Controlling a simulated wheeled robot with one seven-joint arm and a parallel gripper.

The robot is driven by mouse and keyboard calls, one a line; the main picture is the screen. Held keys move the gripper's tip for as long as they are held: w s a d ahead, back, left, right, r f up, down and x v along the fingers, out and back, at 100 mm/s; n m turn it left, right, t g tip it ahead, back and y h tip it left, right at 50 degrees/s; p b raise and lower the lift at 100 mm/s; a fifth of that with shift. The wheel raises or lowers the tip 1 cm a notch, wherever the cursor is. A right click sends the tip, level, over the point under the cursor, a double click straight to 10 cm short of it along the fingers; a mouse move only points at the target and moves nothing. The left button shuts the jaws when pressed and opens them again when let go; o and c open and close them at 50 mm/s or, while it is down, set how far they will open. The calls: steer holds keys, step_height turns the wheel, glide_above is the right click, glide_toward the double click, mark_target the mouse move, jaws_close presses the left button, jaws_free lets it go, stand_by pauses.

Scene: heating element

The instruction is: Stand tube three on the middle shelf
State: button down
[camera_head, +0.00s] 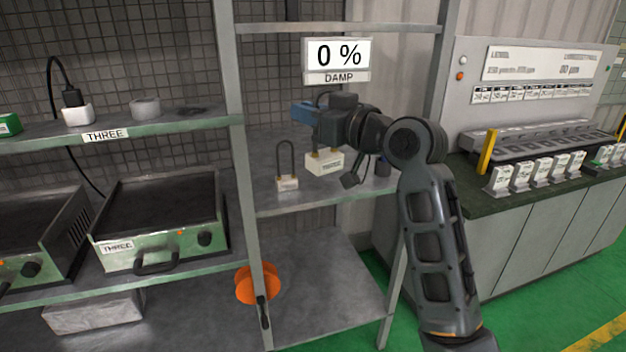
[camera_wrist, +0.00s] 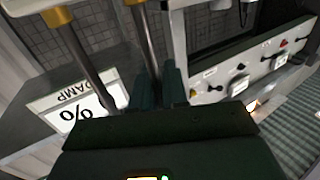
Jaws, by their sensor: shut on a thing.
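A heating tube with a cream block base (camera_head: 325,163) and a dark U-shaped rod hangs upright below my gripper (camera_head: 304,112). My blue gripper fingers are shut on its rod. The wrist view shows the dark rod (camera_wrist: 148,45), with brass collars, running between the fingers (camera_wrist: 160,88). The base label is too small to read. The base shows over the middle shelf (camera_head: 300,202) of the grey rack; I cannot tell whether it touches. Another tube (camera_head: 288,181) stands upright on that shelf, just left of the held one.
A "0 % DAMP" display (camera_head: 337,54) hangs above the shelf. A dark item (camera_head: 383,166) stands behind my arm. At left are a green-fronted unit marked THREE (camera_head: 160,222) and a shelf above it. An orange reel (camera_head: 258,284) sits low. The shelf's front right is bare.

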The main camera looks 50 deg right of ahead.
steer(key=a+f+y, duration=0.1)
steer(key=a+f, duration=0.6)
steer(key=f, duration=0.3)
steer(key=a+f, duration=0.7)
steer(key=f, duration=0.3)
steer(key=s+a+f, duration=0.2)
steer(key=f, duration=0.6)
steer(key=s+a+f, duration=0.3)
steer(key=f, duration=0.5)
steer(key=s+a+f, duration=0.2)
steer(key=s+f, duration=0.1)
steer(key=f, duration=0.5)
steer(key=shift+a+n, duration=0.2)
steer(key=shift+n, duration=0.1)
steer(key=shift+w+a, duration=0.2)
steer(key=shift+w, duration=0.05)
